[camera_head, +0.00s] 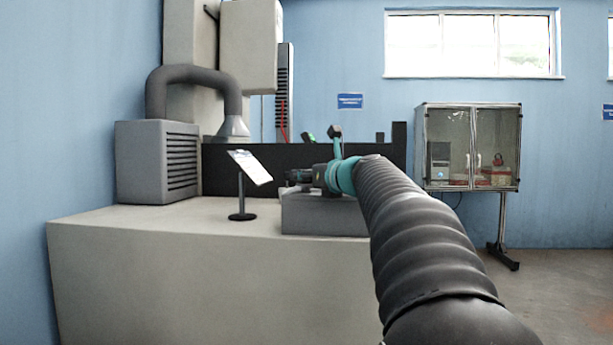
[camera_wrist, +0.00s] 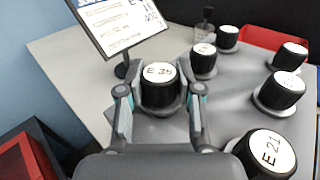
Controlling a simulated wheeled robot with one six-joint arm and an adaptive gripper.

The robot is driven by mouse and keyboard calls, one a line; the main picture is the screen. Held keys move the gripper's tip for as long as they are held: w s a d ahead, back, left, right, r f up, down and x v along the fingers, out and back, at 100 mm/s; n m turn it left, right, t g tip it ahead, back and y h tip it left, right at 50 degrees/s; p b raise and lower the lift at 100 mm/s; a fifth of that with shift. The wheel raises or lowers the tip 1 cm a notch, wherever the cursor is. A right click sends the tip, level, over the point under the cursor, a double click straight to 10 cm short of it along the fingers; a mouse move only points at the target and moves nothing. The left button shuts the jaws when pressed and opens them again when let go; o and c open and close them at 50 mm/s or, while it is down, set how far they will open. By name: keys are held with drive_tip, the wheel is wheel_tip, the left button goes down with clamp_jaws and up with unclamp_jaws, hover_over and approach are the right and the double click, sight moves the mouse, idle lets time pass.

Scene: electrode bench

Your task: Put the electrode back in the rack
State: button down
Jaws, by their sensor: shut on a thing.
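My gripper (camera_wrist: 160,102) is shut on this cap, one finger on each side, in the wrist view. The electrode's lower part is hidden, so I cannot tell whether it sits in a rack hole or just above it. The rack (camera_head: 322,215) is a grey block on the bench, and its grey top (camera_wrist: 222,108) shows in the wrist view. My arm hides much of the rack and gripper in the head view.
Several like electrodes stand on the right, the nearest marked E 21 (camera_wrist: 266,154). A sign on a stand (camera_head: 249,168) is left of the rack. A fume hose (camera_head: 190,75) and a grey box (camera_head: 157,162) are further left. The bench front left (camera_head: 170,225) is clear.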

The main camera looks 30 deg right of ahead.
drive_tip(key=shift+f+b, duration=0.5)
drive_tip(key=shift+f, duration=0.25)
drive_tip(key=shift+c, duration=0.7)
unclamp_jaws()
drive_tip(key=shift+s, duration=0.1)
drive_tip(key=s, duration=0.6)
drive_tip(key=shift+s+d+r+b, duration=0.2)
drive_tip(key=shift+s+d+b, duration=0.2)
drive_tip(key=shift+d+b, duration=0.05)
idle(0.7)
